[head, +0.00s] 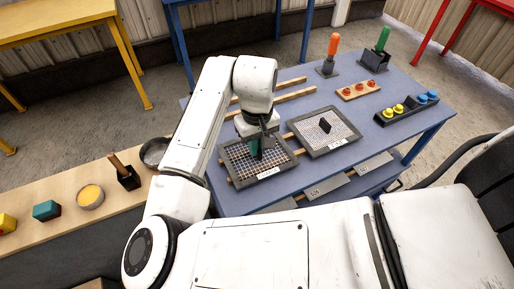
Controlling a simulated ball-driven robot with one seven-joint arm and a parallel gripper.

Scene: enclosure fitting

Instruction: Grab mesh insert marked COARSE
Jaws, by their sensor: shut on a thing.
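Two framed mesh inserts lie side by side on the blue table. The left mesh insert (236,160) has a dark frame and a white label on its front edge. The right mesh insert (345,127) has a grey frame, a black upright grip in its middle and a similar label. Both labels are too small to read, so I cannot tell which one says COARSE. My gripper (256,152) is over the middle of the left mesh insert and shut on it, at its centre. The gripped part is hidden by the fingers. I cannot tell whether the insert is lifted off its rails.
Wooden rails (290,94) run across the blue table (375,118). A red-knobbed block (358,91), a tray with yellow and blue knobs (408,107), and orange (333,45) and green (383,39) handled tools stand behind and right. A wooden bench (65,228) with small items is at left.

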